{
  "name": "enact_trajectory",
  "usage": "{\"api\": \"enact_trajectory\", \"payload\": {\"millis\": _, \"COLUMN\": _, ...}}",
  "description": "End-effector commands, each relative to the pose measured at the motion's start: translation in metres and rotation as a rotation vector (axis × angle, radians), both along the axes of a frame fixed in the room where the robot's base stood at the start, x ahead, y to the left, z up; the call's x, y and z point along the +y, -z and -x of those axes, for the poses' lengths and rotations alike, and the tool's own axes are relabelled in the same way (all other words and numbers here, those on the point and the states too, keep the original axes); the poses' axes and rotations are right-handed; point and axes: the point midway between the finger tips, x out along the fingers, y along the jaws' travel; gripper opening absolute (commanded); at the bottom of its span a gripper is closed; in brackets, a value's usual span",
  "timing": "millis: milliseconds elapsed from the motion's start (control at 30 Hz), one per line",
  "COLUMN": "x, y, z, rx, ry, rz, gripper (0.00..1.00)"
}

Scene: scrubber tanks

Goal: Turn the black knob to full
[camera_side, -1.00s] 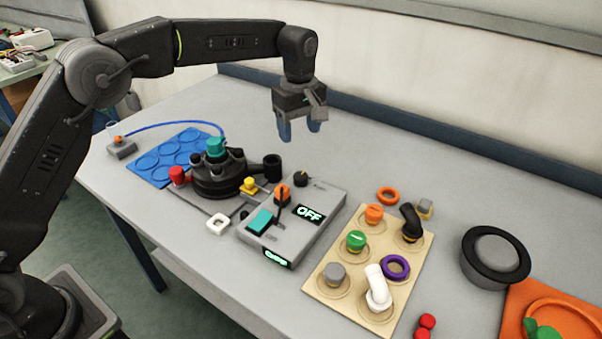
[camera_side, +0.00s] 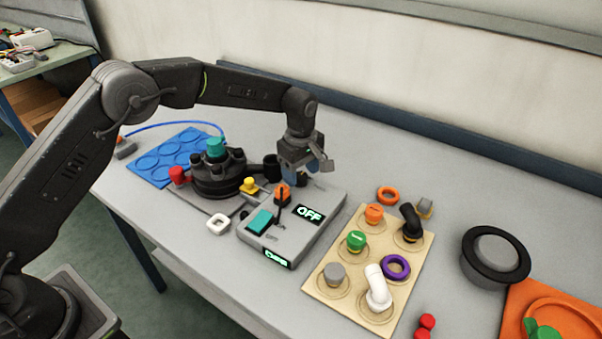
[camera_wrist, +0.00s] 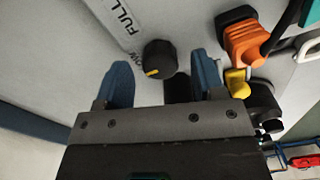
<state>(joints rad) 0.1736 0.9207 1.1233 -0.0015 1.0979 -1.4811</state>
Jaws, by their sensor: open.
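The black knob (camera_wrist: 160,58) has a yellow pointer mark and sits on the grey control box, beside printed "FULL" and "LOW" labels (camera_wrist: 128,22) in the wrist view. Its mark points to the lower left in that view, near the "LOW" end. My gripper (camera_wrist: 163,75) is open, with one blue finger to each side of the knob in the picture. I cannot tell whether a finger touches it. In the side view my gripper (camera_side: 303,177) is just above the box's far corner, and the knob (camera_side: 302,181) is mostly hidden behind the fingers.
The grey control box (camera_side: 318,228) carries an orange plug (camera_side: 283,192), a teal switch (camera_side: 259,221) and an "OFF" display (camera_side: 309,214). A black round manifold (camera_side: 215,183) stands close on the left. A wooden board (camera_side: 331,258) with fittings lies to the right.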

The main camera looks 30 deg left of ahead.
Motion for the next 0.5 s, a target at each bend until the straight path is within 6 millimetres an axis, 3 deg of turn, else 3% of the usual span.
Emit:
{"api": "enact_trajectory", "payload": {"millis": 400, "x": 0.0000, "y": 0.0101, "z": 0.0000, "rx": -0.001, "ry": 0.000, "rz": 0.000, "gripper": 0.63}}
{"api": "enact_trajectory", "payload": {"millis": 500, "x": 0.0000, "y": 0.0100, "z": -0.0001, "rx": -0.001, "ry": 0.000, "rz": 0.000, "gripper": 0.55}}
